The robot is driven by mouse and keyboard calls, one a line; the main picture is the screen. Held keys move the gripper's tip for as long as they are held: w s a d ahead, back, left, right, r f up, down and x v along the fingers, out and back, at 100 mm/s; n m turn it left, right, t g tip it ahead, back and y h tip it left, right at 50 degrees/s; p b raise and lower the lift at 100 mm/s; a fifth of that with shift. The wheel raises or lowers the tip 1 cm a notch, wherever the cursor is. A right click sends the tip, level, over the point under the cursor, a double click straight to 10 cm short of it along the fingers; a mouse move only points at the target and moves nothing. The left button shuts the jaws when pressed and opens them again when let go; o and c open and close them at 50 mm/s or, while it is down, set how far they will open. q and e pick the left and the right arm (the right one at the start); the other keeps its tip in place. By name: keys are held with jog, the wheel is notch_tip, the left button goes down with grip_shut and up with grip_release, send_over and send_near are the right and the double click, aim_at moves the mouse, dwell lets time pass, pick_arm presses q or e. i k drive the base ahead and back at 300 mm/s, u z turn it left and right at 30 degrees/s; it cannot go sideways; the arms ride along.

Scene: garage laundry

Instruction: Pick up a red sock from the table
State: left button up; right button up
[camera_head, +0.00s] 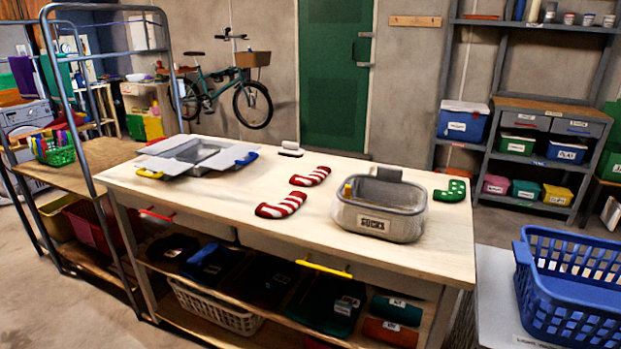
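Two red socks with white stripes lie flat on the wooden table (400,246). The nearer red sock (281,205) lies around the middle of the table top. The farther red sock (310,176) lies a little behind it and to the right. Both lie left of a grey bin labelled "SOCKS" (376,223). A green sock with light marks (450,190) lies right of the bin. Neither of my grippers shows in this view.
A small white object (291,149) lies near the back edge. A blue laundry basket (568,290) stands at the right. A metal rack frame rises at the left.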

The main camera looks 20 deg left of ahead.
aim_at(320, 173)
jog(key=u, duration=2.5)
jog(key=i, duration=2.1)
jog(key=z, duration=1)
